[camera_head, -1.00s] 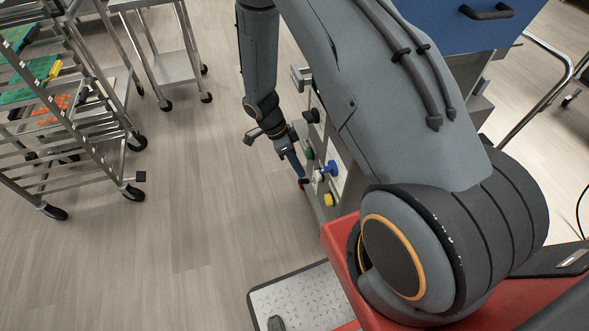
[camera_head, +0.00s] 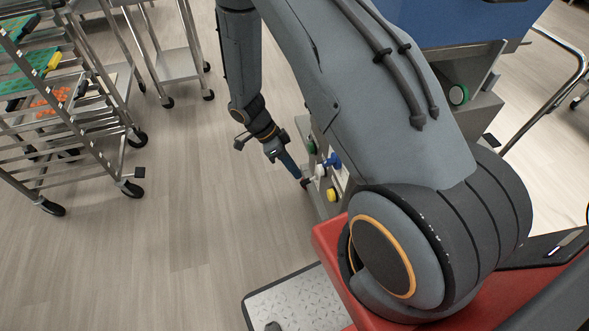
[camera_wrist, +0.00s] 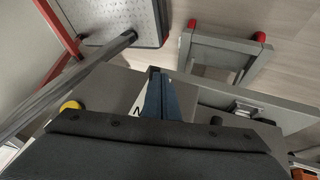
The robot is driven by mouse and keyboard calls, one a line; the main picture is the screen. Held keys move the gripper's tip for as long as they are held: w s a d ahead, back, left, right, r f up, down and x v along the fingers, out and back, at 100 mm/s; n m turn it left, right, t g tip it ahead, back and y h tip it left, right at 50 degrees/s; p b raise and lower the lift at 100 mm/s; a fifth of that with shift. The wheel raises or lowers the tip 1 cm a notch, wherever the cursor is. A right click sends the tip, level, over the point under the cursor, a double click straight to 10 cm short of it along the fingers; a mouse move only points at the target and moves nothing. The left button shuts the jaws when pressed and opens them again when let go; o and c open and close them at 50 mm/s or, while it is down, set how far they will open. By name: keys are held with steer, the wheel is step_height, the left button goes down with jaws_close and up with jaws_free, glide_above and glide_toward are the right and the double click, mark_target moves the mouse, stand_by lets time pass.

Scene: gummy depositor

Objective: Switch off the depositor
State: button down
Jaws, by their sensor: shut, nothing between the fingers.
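The depositor is a grey steel machine with a blue upper part (camera_head: 455,22). Its side panel carries a green knob (camera_head: 311,146), a blue knob (camera_head: 333,161), a white knob (camera_head: 319,170) and a yellow knob (camera_head: 331,194). A small dark red part (camera_head: 305,184) shows at the panel's left edge. My gripper (camera_head: 301,178) is shut and empty, with its blue fingertips at or very near the red part; I cannot tell if they touch. In the wrist view the shut fingers (camera_wrist: 157,95) point at the grey machine body, and the yellow knob (camera_wrist: 70,106) shows at left.
A wheeled rack (camera_head: 75,115) with green and orange trays stands at left, with a steel cart (camera_head: 180,70) behind it. A metal footplate (camera_head: 295,300) lies at the bottom. The floor between rack and machine is clear.

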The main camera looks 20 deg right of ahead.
steer(key=shift+r+p, duration=0.3)
steer(key=shift+r, duration=0.4)
steer(key=w+a+r, duration=0.4)
steer(key=a, duration=0.3)
steer(key=shift+w+a+r+p, duration=0.15)
steer(key=shift+a+r+p, duration=0.2)
steer(key=shift+p, duration=0.1)
steer(key=s+r+n+t+y, duration=0.1)
steer(key=s+r+n, duration=0.3)
steer(key=r+n, duration=0.3)
steer(key=s+d+r+n+t+y, duration=0.1)
steer(key=s+r+n+t+y, duration=0.1)
steer(key=s+r+n, duration=0.2)
steer(key=s+d+r+n+t+y, duration=0.1)
steer(key=s+r+n, duration=0.4)
steer(key=r+n, duration=0.4)
step_height(320, 180, up, 3)
steer(key=shift+r+n+t, duration=0.1)
steer(key=shift+n+t, duration=0.3)
